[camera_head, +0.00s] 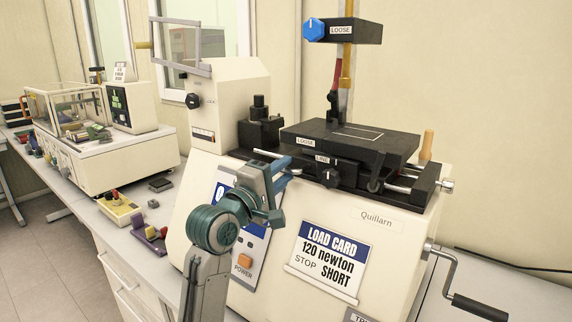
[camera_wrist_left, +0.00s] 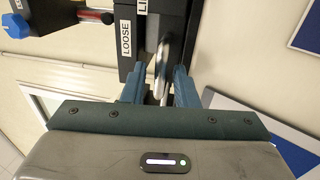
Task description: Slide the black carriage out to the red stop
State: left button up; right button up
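The black carriage (camera_head: 350,143) is a flat black block marked LOOSE on top of the cream machine, over silver rails. Its dark side with the LOOSE label also shows in the left wrist view (camera_wrist_left: 126,62). My left gripper (camera_head: 286,176) is at the carriage's near left, below the LOOSE label. In the left wrist view its blue fingers (camera_wrist_left: 159,88) stand apart, with a silver rod (camera_wrist_left: 161,66) showing between them; I cannot tell whether they touch it. A red piece (camera_head: 337,75) shows on the upright post; I cannot identify a red stop along the rails. My right gripper is not in view.
The load card (camera_head: 331,257) and a crank (camera_head: 479,306) are below. An overhead black block with a blue knob (camera_head: 314,29) stands above the carriage.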

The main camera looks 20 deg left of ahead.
pick_arm(q)
jog(key=shift+w+d+r, duration=0.1)
jog(key=shift+w+d, duration=0.15)
jog(key=shift+w, duration=0.4)
grip_shut()
jog(key=shift+d+p, duration=0.15)
jog(key=shift+p, duration=0.75)
jog(key=shift+s, duration=0.1)
grip_release()
jog(key=shift+d, duration=0.1)
